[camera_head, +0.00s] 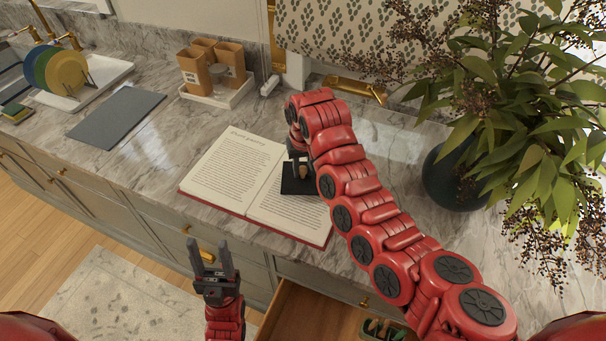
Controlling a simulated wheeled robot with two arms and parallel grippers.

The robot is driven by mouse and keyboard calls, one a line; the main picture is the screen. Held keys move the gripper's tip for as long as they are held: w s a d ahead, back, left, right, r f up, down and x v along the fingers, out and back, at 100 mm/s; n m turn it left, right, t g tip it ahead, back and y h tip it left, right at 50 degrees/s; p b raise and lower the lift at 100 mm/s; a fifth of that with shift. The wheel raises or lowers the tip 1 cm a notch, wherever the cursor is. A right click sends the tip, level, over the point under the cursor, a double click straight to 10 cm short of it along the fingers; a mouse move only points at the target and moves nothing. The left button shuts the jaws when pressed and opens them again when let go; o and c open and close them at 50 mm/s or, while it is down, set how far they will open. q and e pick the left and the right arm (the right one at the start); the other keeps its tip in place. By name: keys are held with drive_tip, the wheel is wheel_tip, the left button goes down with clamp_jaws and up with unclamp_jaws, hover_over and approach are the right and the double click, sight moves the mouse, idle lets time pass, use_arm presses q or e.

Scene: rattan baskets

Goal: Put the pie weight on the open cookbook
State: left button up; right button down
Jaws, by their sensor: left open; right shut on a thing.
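The open cookbook (226,172) lies on the marble counter, its printed pages facing up and a red cover edge showing. The pie weight (297,187), a dark flat piece with a small brownish knob, is at the right page near the spine. I cannot tell whether it touches the page. My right gripper (301,168) is shut on the pie weight from above; my red arm hides part of it and the book's far right corner. My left gripper (210,246) is open and empty, in front of the counter and below the book.
A dark vase (452,178) with a leafy plant stands right of my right arm. A grey board (117,116) and a white tray (220,95) with containers are to the left and behind. An open drawer (312,316) juts out below the counter.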

sight(303, 174)
wheel_tip(303, 174, down, 3)
drive_tip(key=shift+r+p, duration=0.15)
drive_tip(key=shift+p, duration=1)
drive_tip(key=shift+f+b, duration=0.3)
drive_tip(key=shift+f, duration=0.1)
drive_tip(key=c, duration=0.6)
unclamp_jaws()
drive_tip(key=shift+c, duration=0.2)
drive_tip(key=shift+r, duration=0.1)
drive_tip(key=r+b, duration=0.1)
drive_tip(key=r, duration=0.3)
drive_tip(key=r+b, duration=0.1)
drive_tip(key=r, duration=0.1)
drive_tip(key=shift+s+r+b, duration=0.1)
drive_tip(key=shift+s+b, duration=0.2)
drive_tip(key=shift+b, duration=0.05)
drive_tip(key=shift+s+d+r+p, duration=0.1)
drive_tip(key=shift+s+r+p, duration=0.1)
drive_tip(key=shift+r, duration=1.3)
drive_tip(key=shift+s+r+p, duration=0.15)
drive_tip(key=shift+s+r, duration=0.05)
drive_tip(key=shift+r, duration=1.25)
drive_tip(key=shift+f, duration=0.1)
